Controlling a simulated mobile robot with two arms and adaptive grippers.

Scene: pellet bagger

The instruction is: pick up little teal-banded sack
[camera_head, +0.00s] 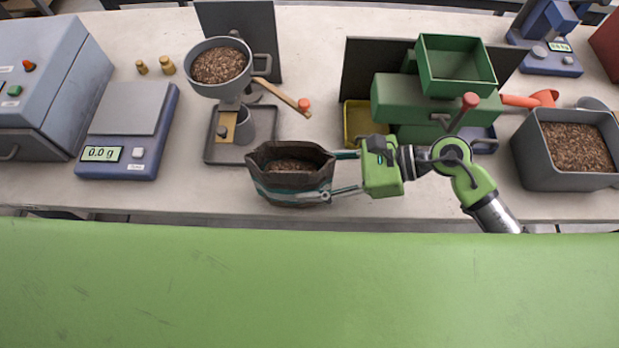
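The little sack (292,188) is dark brown with a teal band. It appears to stand upright at the table's front edge, its mouth open, with brown pellets inside. My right gripper (334,175) comes in from the right. Its two fingers are spread wide apart at the sack's right end, one at the far side and one at the near side. The far fingertip is partly hidden by the sack. I cannot tell whether the fingers touch the sack. My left gripper is not in view.
A funnel (213,88) of pellets stands on a grey tray (222,152) behind the sack. A scale (112,163) is at left, beside a grey machine (52,80). A green machine (418,103) and pellet bin (565,180) are at right. Table (190,200) is clear left of the sack.

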